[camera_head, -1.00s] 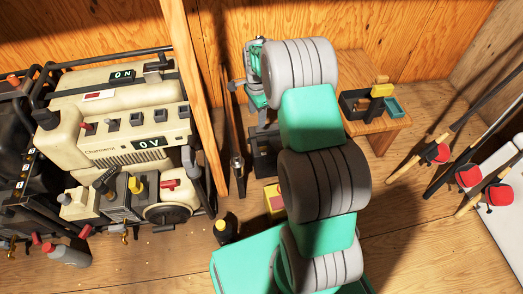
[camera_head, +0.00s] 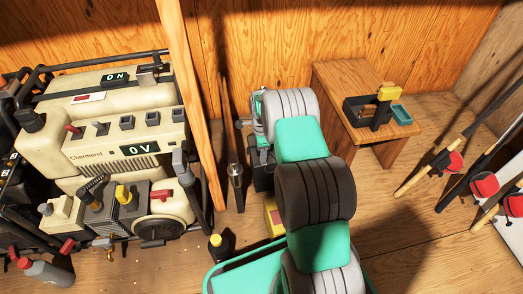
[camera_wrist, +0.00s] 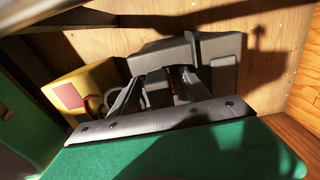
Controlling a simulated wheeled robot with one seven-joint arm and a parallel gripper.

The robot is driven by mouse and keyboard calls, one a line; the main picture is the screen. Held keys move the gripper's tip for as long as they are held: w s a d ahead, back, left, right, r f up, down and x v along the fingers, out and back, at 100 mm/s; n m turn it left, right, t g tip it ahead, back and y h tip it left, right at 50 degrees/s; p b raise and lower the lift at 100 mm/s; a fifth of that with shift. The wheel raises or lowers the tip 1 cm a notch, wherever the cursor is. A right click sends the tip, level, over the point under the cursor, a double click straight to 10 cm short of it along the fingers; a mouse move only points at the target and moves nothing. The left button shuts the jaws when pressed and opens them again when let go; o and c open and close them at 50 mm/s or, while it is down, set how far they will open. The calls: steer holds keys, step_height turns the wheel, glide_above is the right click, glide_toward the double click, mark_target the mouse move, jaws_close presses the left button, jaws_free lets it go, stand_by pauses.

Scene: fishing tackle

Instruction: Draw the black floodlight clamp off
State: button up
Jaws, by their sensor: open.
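I cannot single out the floodlight clamp with certainty. A black upright piece (camera_head: 379,113) with a yellow block (camera_head: 389,93) on top stands on the small wooden table at the right, which may be it. My gripper (camera_wrist: 160,78) shows in the wrist view as two dark fingers, apart and with nothing seen held between them. In the head view my arm hides the fingers. Behind the fingers in the wrist view stand dark grey box shapes (camera_wrist: 220,62). The gripper is left of the table and away from the black piece.
The wooden table (camera_head: 335,85) also bears a black tray and a teal tray (camera_head: 401,114). A cream machine (camera_head: 120,130) fills the left, beside a wooden post (camera_head: 195,120). A yellow box (camera_wrist: 85,88) is left of my fingers. Rods (camera_head: 440,165) lean at right. Floor before the table is clear.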

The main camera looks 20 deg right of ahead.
jaws_close()
stand_by(0.5)
steer(key=shift+r, duration=0.1)
